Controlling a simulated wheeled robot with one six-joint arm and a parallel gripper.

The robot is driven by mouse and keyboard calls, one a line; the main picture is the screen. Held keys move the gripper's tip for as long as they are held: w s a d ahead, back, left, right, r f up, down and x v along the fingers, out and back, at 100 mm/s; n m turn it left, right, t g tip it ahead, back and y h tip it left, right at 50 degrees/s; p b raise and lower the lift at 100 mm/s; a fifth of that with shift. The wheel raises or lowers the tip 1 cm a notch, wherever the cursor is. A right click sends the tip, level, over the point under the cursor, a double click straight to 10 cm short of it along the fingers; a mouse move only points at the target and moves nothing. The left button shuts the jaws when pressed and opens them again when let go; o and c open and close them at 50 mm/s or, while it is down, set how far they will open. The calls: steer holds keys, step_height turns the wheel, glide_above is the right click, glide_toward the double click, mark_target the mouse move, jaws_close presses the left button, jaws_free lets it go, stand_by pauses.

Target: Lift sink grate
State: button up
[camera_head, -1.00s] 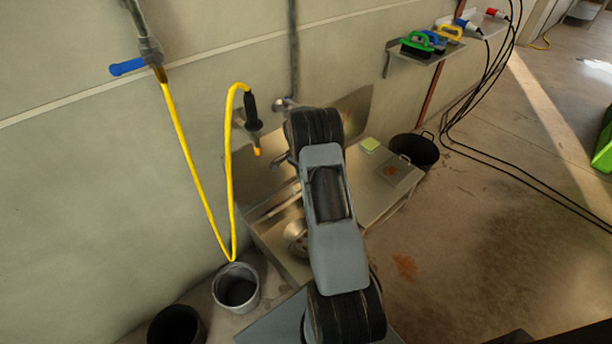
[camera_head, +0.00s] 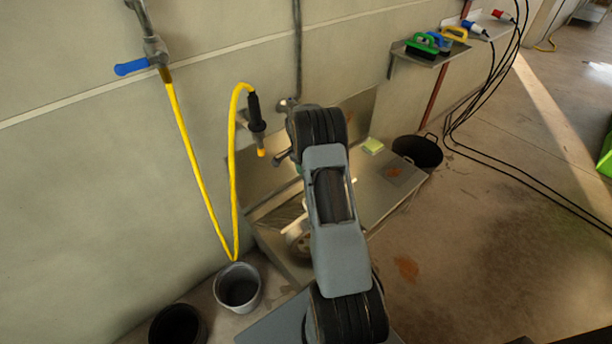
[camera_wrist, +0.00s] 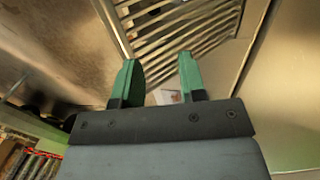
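The sink grate (camera_wrist: 205,28) shows in the wrist view as a metal frame with parallel slats, at the top middle. My gripper (camera_wrist: 158,62) has two green fingers, set apart with a gap between them. The fingertips overlap the near edge of the grate in the picture. I cannot tell whether they touch it. No part of the grate is clearly pinched.
A small white and red item (camera_wrist: 168,97) shows between the fingers. The steel counter (camera_head: 378,200) carries a yellow-green sponge (camera_head: 373,146). A black bucket (camera_head: 418,152) stands beyond it, a grey bucket (camera_head: 238,288) near left. A yellow hose (camera_head: 183,140) hangs by the wall.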

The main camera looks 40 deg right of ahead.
steer(key=v, duration=0.9)
steer(key=shift+r+p, duration=0.35)
steer(key=shift+p, duration=0.1)
steer(key=shift+w, duration=0.1)
